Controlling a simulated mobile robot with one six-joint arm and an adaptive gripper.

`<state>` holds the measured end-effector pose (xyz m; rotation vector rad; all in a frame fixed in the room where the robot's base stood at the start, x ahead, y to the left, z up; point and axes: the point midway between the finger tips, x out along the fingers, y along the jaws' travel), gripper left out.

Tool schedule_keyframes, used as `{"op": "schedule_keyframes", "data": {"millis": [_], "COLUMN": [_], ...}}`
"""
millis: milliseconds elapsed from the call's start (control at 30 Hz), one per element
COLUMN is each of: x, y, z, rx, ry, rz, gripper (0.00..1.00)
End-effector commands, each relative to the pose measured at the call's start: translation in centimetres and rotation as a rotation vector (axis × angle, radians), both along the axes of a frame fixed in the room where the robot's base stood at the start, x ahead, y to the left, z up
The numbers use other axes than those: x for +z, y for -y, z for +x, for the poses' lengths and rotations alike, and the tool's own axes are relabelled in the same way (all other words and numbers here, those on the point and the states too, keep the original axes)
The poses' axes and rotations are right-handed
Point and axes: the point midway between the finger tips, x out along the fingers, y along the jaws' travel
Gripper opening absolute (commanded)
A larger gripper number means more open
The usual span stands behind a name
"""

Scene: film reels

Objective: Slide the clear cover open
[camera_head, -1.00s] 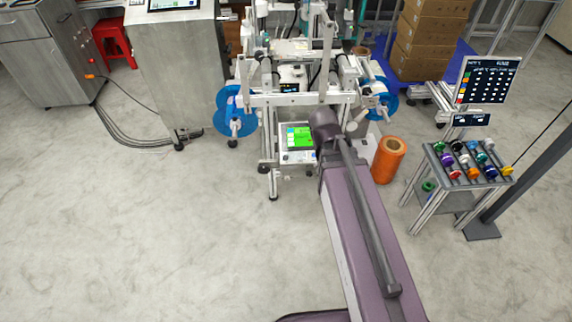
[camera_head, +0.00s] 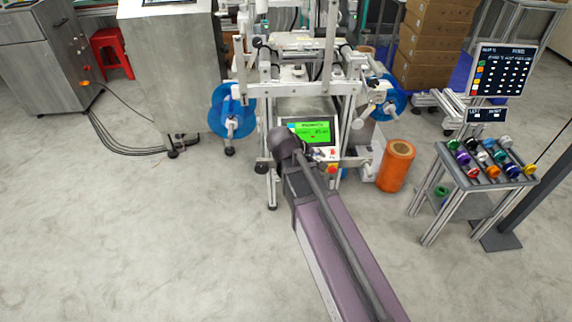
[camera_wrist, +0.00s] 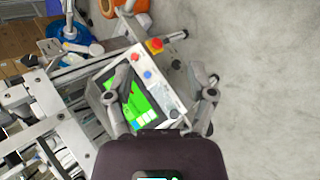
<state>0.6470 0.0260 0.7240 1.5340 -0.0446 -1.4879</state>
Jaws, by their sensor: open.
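I cannot make out a clear cover in either view. The machine (camera_head: 300,88) stands ahead, a white metal frame with blue reels on both sides. Its control panel (camera_head: 316,132) has a lit green screen and faces me. In the wrist view the panel (camera_wrist: 172,92) lies tilted beneath my gripper (camera_wrist: 166,88). The gripper's two grey fingers are spread apart with nothing between them, over the panel and its right edge. In the head view my arm reaches up to the panel's lower left, and the gripper itself is hidden there.
An orange spool (camera_head: 396,165) stands on the floor right of the machine. A small table (camera_head: 445,172) with several coloured reels is farther right, beside a dark post. A steel cabinet (camera_head: 172,75) is at the left. The front floor is clear.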

Motion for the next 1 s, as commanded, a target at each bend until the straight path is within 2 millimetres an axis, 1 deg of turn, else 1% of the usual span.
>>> {"op": "schedule_keyframes", "data": {"millis": [33,100,367,567,867,1000], "x": [-1.6,-2.3,-4.9,-6.7,-9.3,-10.5], "y": [-0.5,-0.9,-2.8,-4.6,-7.8,-9.5], "z": [0.6,1.2,3.2,4.7,6.7,7.5], "rx": [0.024,0.057,0.172,0.256,0.372,0.422], "ry": [0.0,-0.001,-0.006,-0.01,-0.019,-0.022], "rz": [-0.028,-0.068,-0.224,-0.345,-0.532,-0.62], "gripper": [0.71,0.71,0.71,0.71,0.71,0.71]}}
